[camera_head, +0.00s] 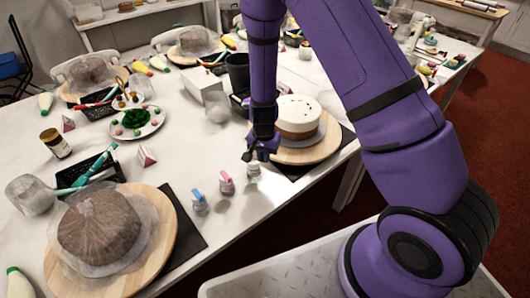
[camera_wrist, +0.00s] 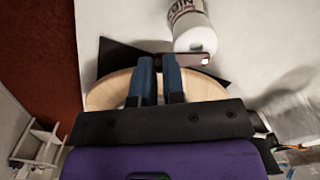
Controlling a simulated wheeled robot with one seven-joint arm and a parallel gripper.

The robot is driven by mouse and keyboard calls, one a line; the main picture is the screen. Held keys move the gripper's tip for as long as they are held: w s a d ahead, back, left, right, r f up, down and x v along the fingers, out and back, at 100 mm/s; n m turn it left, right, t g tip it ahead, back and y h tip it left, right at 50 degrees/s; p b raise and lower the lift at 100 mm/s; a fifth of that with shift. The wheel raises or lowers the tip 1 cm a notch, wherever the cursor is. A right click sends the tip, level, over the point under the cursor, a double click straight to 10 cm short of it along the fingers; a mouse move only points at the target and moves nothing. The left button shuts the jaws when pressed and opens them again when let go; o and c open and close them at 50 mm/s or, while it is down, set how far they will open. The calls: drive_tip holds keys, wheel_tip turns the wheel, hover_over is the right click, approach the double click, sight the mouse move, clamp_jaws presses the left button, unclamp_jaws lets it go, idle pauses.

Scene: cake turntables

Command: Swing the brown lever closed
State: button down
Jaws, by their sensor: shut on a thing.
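My gripper (camera_head: 256,153) points down at the front edge of the white table, beside the round wooden board (camera_head: 308,153) with the white-and-brown cake. In the wrist view its two blue fingers (camera_wrist: 160,82) are close together over the wooden board (camera_wrist: 105,92). A short dark brown bar, which looks like the brown lever (camera_wrist: 196,60), runs right from the fingertips and has a bright spot at its end. The fingers are shut on it, though the contact is partly hidden. In the head view I cannot make out the lever behind my gripper.
A white labelled bottle (camera_wrist: 194,30) stands right beside the lever's end. Small pink-topped (camera_head: 227,183) and blue-topped (camera_head: 199,204) bottles stand left of my gripper. A wrapped brown cake (camera_head: 99,228) sits at the near left.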

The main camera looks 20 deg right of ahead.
drive_tip(key=shift+s+a+m, duration=0.2)
drive_tip(key=shift+a+m, duration=0.4)
drive_tip(key=shift+m, duration=1)
drive_tip(key=shift+s+a+m, duration=0.2)
drive_tip(key=shift+a+m, duration=0.35)
drive_tip(key=shift+m, duration=1.05)
drive_tip(key=shift+s+a+m, duration=0.2)
drive_tip(key=shift+a+m, duration=0.4)
drive_tip(key=shift+m, duration=1)
drive_tip(key=c, duration=1.2)
unclamp_jaws()
wheel_tip(320, 180, up, 11)
drive_tip(key=shift+w+f, duration=0.1)
